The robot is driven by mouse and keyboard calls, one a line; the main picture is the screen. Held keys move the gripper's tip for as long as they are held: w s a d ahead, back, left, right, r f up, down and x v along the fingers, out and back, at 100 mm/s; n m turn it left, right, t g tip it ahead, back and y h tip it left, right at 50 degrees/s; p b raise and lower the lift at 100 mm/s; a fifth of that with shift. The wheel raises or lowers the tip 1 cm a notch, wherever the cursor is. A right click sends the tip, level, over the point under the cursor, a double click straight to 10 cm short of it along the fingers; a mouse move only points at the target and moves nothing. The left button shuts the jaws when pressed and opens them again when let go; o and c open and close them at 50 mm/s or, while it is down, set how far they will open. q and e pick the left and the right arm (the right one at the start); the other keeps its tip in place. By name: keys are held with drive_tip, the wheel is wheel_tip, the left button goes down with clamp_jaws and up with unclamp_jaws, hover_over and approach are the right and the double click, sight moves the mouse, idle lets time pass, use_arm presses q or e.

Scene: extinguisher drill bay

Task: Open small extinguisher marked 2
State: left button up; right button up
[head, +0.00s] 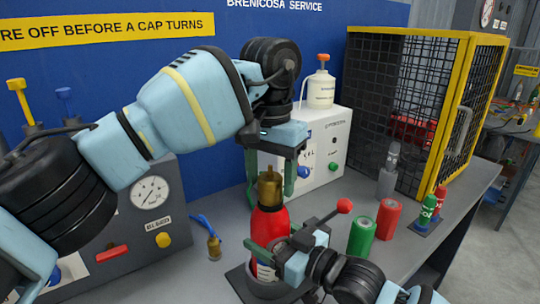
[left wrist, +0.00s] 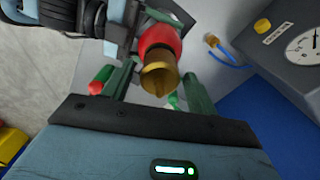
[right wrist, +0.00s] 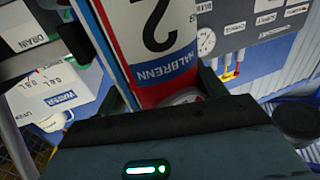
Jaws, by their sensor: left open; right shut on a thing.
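The red extinguisher (head: 271,228) with a brass cap (head: 269,187) stands upright in a dark holder (head: 238,278) at the bench front. Its label, in the right wrist view, shows a black 2 (right wrist: 158,25). My right gripper (head: 268,256) is shut around the extinguisher's body from the right, low down. My left gripper (head: 270,182) points down over the cap, open, with one green finger on each side. In the left wrist view the cap (left wrist: 160,80) sits between the fingers, with gaps visible. Whether either finger touches it cannot be told.
A red ball-ended lever (head: 343,205) rises beside my right gripper. Green (head: 361,237) and red (head: 387,219) cylinders stand to the right, with a grey bottle (head: 388,175) behind. A gauge panel (head: 130,215) is at left, a mesh cage (head: 400,110) at back right.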

use_arm(q)
drive_tip(key=shift+f, duration=1.1)
